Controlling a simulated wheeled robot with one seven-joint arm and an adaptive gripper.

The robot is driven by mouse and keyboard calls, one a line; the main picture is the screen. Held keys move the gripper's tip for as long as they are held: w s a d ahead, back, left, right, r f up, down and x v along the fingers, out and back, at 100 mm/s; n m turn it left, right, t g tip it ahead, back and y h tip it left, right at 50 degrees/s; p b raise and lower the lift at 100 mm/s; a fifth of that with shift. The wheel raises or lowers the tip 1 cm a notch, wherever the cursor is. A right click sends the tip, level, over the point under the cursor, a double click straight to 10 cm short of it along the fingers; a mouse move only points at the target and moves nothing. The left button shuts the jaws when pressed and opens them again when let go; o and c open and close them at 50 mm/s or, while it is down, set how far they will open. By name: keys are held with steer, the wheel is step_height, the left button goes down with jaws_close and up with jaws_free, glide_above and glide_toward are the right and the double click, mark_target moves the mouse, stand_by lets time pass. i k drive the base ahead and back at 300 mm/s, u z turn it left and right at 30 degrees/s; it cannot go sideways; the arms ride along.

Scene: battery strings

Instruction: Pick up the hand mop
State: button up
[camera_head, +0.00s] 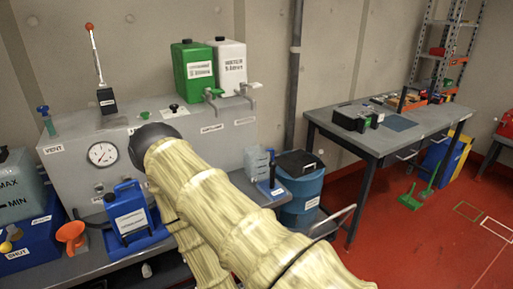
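I cannot make out a hand mop for certain. A small upright blue-handled item (272,170) stands at the right end of the grey bench, beside a clear jug; it is too small to tell what it is. On the red floor at the right are a green dustpan (409,199) and a green long-handled tool (428,187). My arm, in a pale yellow sleeve, crosses the middle of the view and hides part of the bench. My gripper is not in view.
The grey bench (195,267) carries a tank with a gauge (102,154), a blue can (128,212) and an orange funnel (71,236). A blue drum (301,196) stands at its right end. A grey worktable (375,140) stands farther right. Red floor is open before it.

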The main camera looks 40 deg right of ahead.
mark_target(274, 191)
steer(key=z, duration=1.6)
